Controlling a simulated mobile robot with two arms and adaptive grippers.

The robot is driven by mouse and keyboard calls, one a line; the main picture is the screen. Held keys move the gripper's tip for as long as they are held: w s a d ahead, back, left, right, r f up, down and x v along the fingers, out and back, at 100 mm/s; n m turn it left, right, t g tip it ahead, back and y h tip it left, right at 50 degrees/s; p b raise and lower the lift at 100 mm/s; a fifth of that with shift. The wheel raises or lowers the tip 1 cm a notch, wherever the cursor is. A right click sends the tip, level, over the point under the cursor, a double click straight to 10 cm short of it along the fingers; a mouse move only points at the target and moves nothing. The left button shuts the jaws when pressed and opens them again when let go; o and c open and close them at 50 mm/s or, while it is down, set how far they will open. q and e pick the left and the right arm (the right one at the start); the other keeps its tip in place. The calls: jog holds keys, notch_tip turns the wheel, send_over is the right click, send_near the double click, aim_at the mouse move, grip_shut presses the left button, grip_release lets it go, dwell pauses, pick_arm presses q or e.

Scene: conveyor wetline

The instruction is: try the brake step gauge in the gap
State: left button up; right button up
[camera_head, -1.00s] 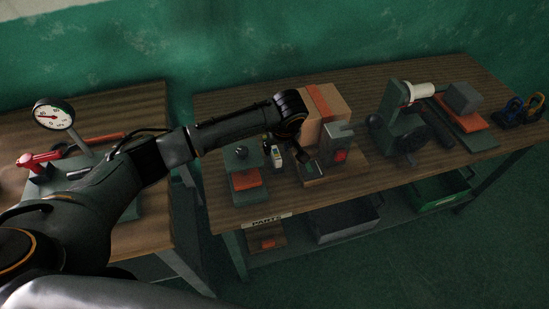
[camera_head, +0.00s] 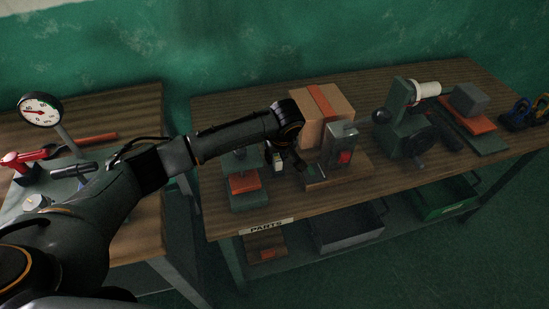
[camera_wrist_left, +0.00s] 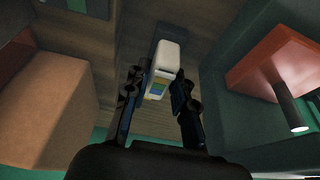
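A small block with a white top and a coloured label, which looks like the step gauge (camera_wrist_left: 165,58), shows between the fingers of my left gripper (camera_wrist_left: 158,92) in the left wrist view. A grey part lies beyond it. In the head view the gauge (camera_head: 278,161) is between the green press-like fixture and the carton, beside my left gripper (camera_head: 287,160). The fingers flank it closely; contact is not clear. The green fixture (camera_head: 247,201) has an orange block (camera_head: 243,183) on it. I cannot tell which gap is meant. My right gripper is out of view.
A carton with an orange stripe (camera_head: 339,100) and a grey block with a red button (camera_head: 341,140) stand close right of my gripper. A green machine (camera_head: 404,130) is further right. A dial gauge (camera_head: 41,110) stands on the left bench. The bench front (camera_head: 300,208) is clear.

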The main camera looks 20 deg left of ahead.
pick_arm(q)
grip_shut()
jog(key=shift+r+p, duration=1.6)
jog(key=shift+r, duration=1.4)
